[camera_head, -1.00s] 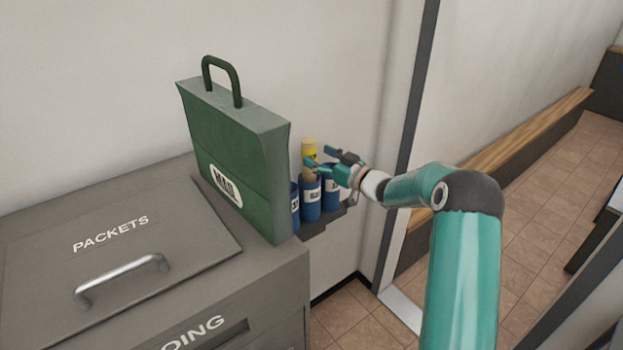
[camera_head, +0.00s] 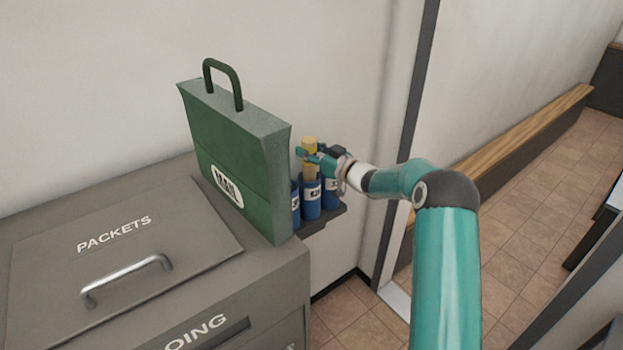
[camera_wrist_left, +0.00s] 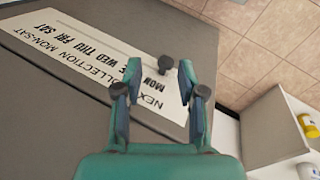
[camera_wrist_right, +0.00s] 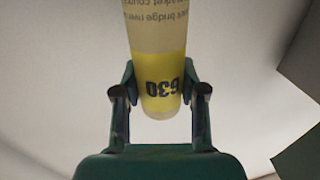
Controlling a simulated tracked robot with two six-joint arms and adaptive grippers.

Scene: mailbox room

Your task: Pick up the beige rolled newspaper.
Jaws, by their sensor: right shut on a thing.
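The beige rolled newspaper (camera_head: 308,171) stands upright in a blue tube (camera_head: 311,202) beside the green mail case, with a yellow band near its top. In the right wrist view the roll (camera_wrist_right: 158,38) shows printed text and a yellow band marked 630. My right gripper (camera_head: 318,156) is shut on the roll, its fingers on either side at the yellow band. The roll's lower end is hidden in or behind the tube. My left gripper (camera_wrist_left: 158,88) is open and empty over a grey surface with a collection notice (camera_wrist_left: 95,52); it is out of the head view.
The green mail case (camera_head: 235,160) stands on the grey packets cabinet (camera_head: 130,250), close left of the tubes. Other blue tubes (camera_head: 330,190) stand close around the roll on a dark shelf (camera_head: 325,222). The wall is just behind. Open floor (camera_head: 530,200) lies to the right.

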